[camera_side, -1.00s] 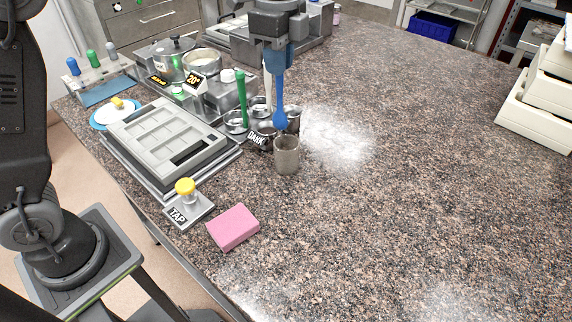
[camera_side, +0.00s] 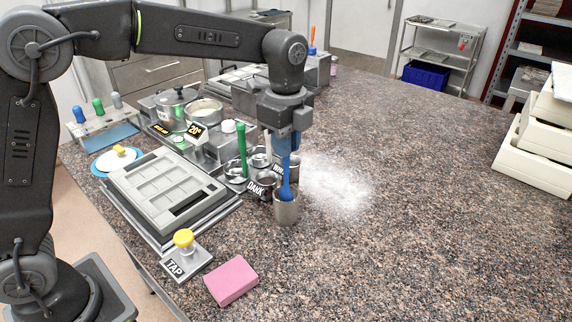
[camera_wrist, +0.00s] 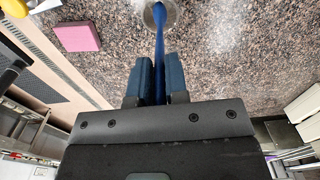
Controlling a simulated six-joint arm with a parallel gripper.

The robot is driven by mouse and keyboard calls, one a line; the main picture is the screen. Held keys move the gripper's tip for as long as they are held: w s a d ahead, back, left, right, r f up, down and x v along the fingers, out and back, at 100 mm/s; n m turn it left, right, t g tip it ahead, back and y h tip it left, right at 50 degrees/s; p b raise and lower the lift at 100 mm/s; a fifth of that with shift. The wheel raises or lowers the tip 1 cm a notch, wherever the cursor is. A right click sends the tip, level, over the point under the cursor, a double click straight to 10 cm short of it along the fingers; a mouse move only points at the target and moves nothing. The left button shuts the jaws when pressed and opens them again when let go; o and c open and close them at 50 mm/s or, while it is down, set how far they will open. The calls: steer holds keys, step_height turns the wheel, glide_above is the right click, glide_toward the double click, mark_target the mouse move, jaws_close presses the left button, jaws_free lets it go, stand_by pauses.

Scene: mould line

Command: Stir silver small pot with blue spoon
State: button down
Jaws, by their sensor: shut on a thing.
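The silver small pot (camera_side: 287,212) is a plain grey metal cup standing upright on the granite counter. My gripper (camera_side: 288,148) is above it, shut on the handle of the blue spoon (camera_side: 286,178). The spoon hangs nearly upright, head down, with its lower end inside the pot's mouth. The very tip is hidden by the pot wall, so I cannot tell whether it touches the bottom. In the wrist view the blue spoon (camera_wrist: 160,50) runs between my fingers (camera_wrist: 160,80) to the silver pot (camera_wrist: 168,16), cut by the top edge.
Small metal pots with a green spoon (camera_side: 241,150) and a "DANK" label (camera_side: 256,190) stand close left of the pot. A grey mould tray (camera_side: 168,185), a "TAP" block (camera_side: 175,265) and a pink block (camera_side: 232,280) lie left. White powder (camera_side: 335,180) and open counter lie right.

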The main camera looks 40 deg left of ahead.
glide_above(286, 189)
steer(key=shift+w+a+f, duration=0.15)
steer(key=shift+f, duration=0.9)
steer(key=shift+w+a+f, duration=0.1)
steer(key=shift+w+f, duration=0.05)
steer(key=shift+f, duration=1)
steer(key=c, duration=1.1)
jaws_free()
steer(key=r, duration=1.3)
steer(key=shift+s+a+r, duration=0.15)
steer(key=shift+a+r, duration=0.05)
steer(key=shift+r, duration=0.1)
steer(key=shift+s+r, duration=0.1)
